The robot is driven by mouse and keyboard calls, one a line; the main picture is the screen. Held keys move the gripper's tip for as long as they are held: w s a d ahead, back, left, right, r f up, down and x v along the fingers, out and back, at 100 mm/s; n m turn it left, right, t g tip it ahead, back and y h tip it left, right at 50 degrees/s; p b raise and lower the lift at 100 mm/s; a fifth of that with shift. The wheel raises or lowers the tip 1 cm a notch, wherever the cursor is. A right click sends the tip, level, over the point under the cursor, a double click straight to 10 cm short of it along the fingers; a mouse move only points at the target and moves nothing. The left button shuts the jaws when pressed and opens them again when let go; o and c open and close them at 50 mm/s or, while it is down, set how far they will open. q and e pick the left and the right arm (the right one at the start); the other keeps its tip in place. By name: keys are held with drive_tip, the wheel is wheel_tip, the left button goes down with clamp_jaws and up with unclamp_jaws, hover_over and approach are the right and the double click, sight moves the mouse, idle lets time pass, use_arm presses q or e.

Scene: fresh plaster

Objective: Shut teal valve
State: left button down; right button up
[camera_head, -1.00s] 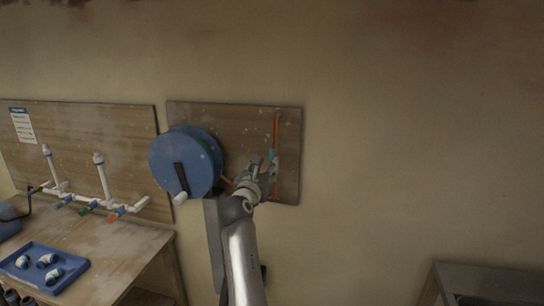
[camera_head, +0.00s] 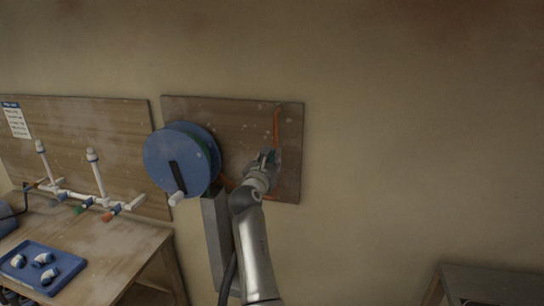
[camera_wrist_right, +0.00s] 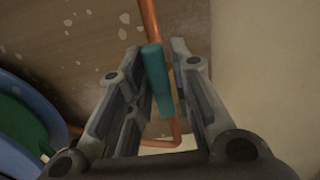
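The teal valve handle (camera_wrist_right: 157,80) is a flat bar in front of a copper pipe (camera_wrist_right: 150,18), roughly in line with it. In the head view a small bit of the teal handle (camera_head: 271,154) shows at the gripper, and the pipe (camera_head: 277,125) runs down the wooden board. My right gripper (camera_wrist_right: 155,60) is open, with one finger on each side of the handle. I cannot tell whether either finger touches it. A little brass-yellow shows behind the handle; the rest of the valve body is hidden. My left gripper is not in view.
A large blue reel (camera_head: 180,160) with a crank stands left of my right arm, close to the board (camera_head: 235,115). Further left, a workbench (camera_head: 110,245) holds white pipes (camera_head: 100,180) and a blue tray (camera_head: 70,268). The wall on the right is bare above a dark table (camera_head: 490,280).

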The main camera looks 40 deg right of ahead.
drive_tip(key=shift+a, duration=0.1)
clamp_jaws()
drive_tip(key=m+b, duration=0.1)
drive_tip(key=m, duration=0.1)
drive_tip(key=s+d+m+b, duration=0.1)
drive_tip(key=m, duration=0.2)
drive_tip(key=s+f+m, duration=0.1)
drive_tip(key=m, duration=0.2)
drive_tip(key=shift+d+b, duration=0.35)
drive_tip(key=shift+b, duration=0.05)
